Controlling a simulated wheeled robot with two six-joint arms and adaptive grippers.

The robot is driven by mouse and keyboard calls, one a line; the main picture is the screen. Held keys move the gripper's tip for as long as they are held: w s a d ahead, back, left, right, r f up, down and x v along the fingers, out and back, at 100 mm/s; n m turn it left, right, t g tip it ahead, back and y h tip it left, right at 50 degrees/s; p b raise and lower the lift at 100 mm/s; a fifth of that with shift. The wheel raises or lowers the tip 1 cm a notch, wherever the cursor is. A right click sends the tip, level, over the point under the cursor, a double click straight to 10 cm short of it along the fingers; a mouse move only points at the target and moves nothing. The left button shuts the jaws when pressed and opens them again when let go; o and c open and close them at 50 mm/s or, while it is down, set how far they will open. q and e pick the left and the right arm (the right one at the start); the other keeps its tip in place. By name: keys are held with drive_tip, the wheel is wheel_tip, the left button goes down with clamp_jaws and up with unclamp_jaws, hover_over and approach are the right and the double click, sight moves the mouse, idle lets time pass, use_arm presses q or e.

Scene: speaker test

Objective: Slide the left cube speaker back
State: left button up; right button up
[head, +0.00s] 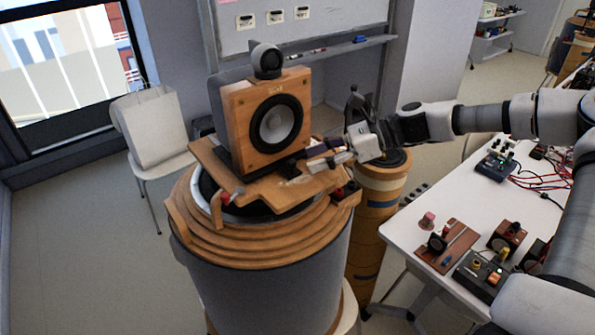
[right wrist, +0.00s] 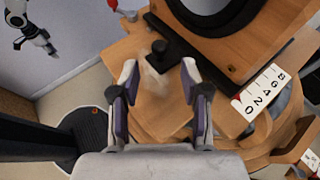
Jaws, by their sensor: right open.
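My right gripper (head: 318,156) is at the speaker's lower right, fingers apart and empty. In the right wrist view its fingertips (right wrist: 160,68) are over the board, near the foot's end. Part of my left arm shows small at upper left there; its jaws are unclear.
A white scale strip (right wrist: 262,92) with numbers lies by the speaker's base. A second, narrower wooden stand (head: 378,200) is behind my right gripper. A white table (head: 405,225) with small devices is at right. A white chair (head: 153,130) stands at left.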

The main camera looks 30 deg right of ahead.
sight(290, 160)
drive_tip(key=x, duration=0.4)
drive_tip(key=r+b+x, duration=0.1)
drive_tip(key=x, duration=0.1)
drive_tip(key=shift+w+a+f, duration=0.1)
drive_tip(key=shift+w+a, duration=0.15)
drive_tip(key=shift+a, duration=0.2)
drive_tip(key=shift+s+d, duration=0.3)
drive_tip(key=shift+d, duration=0.35)
use_arm(q)
drive_tip(key=shift+w+a+f, duration=0.2)
drive_tip(key=shift+a+f, duration=0.1)
drive_tip(key=shift+f, duration=0.25)
drive_tip(key=shift+w+a+f, duration=0.15)
drive_tip(key=shift+a+f, duration=0.15)
drive_tip(key=shift+f, duration=0.25)
use_arm(e)
drive_tip(key=shift+w+a, duration=0.2)
drive_tip(key=shift+a, duration=0.15)
clamp_jaws()
